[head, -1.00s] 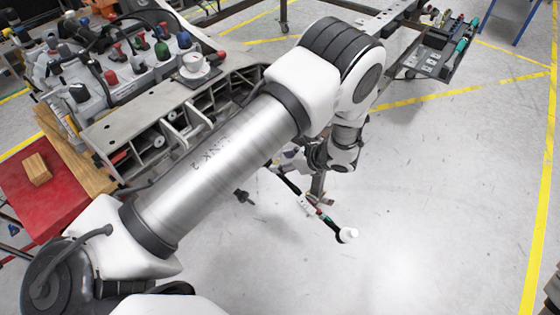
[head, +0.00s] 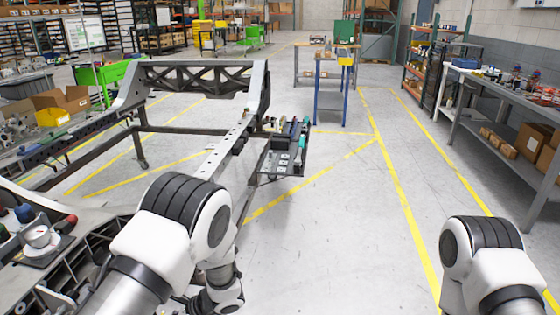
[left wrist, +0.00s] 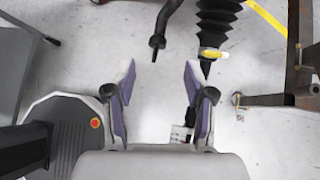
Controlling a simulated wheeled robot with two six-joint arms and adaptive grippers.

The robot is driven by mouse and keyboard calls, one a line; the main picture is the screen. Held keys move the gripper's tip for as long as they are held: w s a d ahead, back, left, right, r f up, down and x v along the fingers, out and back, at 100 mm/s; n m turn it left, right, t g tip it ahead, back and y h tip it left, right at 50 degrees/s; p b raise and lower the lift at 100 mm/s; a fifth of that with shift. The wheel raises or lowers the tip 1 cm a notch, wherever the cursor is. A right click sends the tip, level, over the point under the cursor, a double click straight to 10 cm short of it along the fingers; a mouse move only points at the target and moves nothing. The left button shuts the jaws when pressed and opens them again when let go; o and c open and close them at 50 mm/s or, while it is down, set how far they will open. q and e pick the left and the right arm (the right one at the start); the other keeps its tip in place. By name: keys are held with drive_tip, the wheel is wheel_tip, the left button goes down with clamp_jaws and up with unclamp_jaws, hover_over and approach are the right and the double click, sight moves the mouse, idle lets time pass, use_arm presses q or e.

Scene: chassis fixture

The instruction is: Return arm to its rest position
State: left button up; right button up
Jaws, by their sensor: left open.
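My left arm (head: 190,225) comes up from the bottom left of the head view, bent at the elbow, beside the chassis frame (head: 215,155). My left gripper (left wrist: 161,78) is in the left wrist view. Its two fingers stand apart with nothing between them. A dark rod end (left wrist: 158,42) and a black ribbed boot (left wrist: 216,20) with a yellow band lie beyond the fingertips, apart from them. The left gripper does not show in the head view. My right arm (head: 485,260) shows at the lower right; its gripper is out of the picture.
A tool tray (head: 283,160) hangs off the frame's right side. A cast part with coloured caps (head: 45,255) is at lower left. A workbench (head: 510,115) runs along the right. The floor (head: 345,230) between my arms is clear.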

use_arm(q)
drive_tip(key=s+d+f+n+g+h+p, duration=0.1)
drive_tip(key=s+d+f+n+h, duration=0.15)
drive_tip(key=s+n, duration=0.45)
drive_tip(key=s+d+f+n+g+h, duration=0.1)
drive_tip(key=s+f+n+h, duration=0.2)
drive_tip(key=s, duration=0.9)
drive_tip(key=s+d+f+n+g+h+p, duration=0.1)
drive_tip(key=s+d+f+n+h, duration=0.25)
drive_tip(key=s, duration=0.55)
drive_tip(key=w+a+n+t, duration=0.1)
drive_tip(key=w+n+t, duration=0.2)
drive_tip(key=w+a+n+t, duration=0.1)
drive_tip(key=w, duration=0.1)
drive_tip(key=shift+w+a+r+n+t+h, duration=0.1)
drive_tip(key=shift+a+r+n+t+h, duration=0.2)
drive_tip(key=shift+n+t, duration=0.1)
